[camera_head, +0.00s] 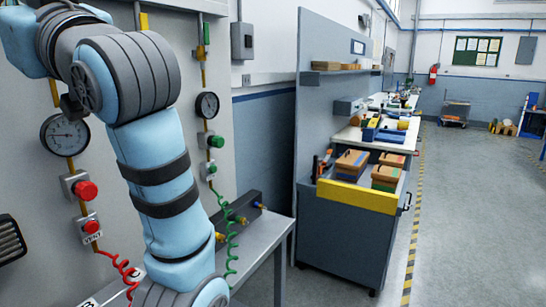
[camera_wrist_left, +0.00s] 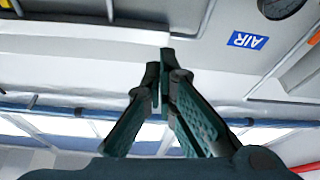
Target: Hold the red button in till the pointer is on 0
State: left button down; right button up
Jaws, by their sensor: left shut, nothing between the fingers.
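A red mushroom button (camera_head: 86,189) sits on a grey box on the wall panel, below a round white gauge (camera_head: 64,134). A second red button (camera_head: 91,227) is just below it, on a box marked VENT. The gauge's pointer seems to lie toward the left; its numbers are too small to read. My left gripper (camera_wrist_left: 166,58) shows in the left wrist view with its fingers together and empty, apart from any button there. In the head view my left arm is seen, but its gripper is not. My right gripper is in neither view.
A second gauge (camera_head: 207,105) with green buttons (camera_head: 217,141) below it is right of my arm. Red and green coiled hoses (camera_head: 123,268) hang over a grey bench (camera_head: 262,236). The wrist view shows a blue AIR label (camera_wrist_left: 248,40).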

aim_at(91, 227)
jog(key=k, duration=0.85)
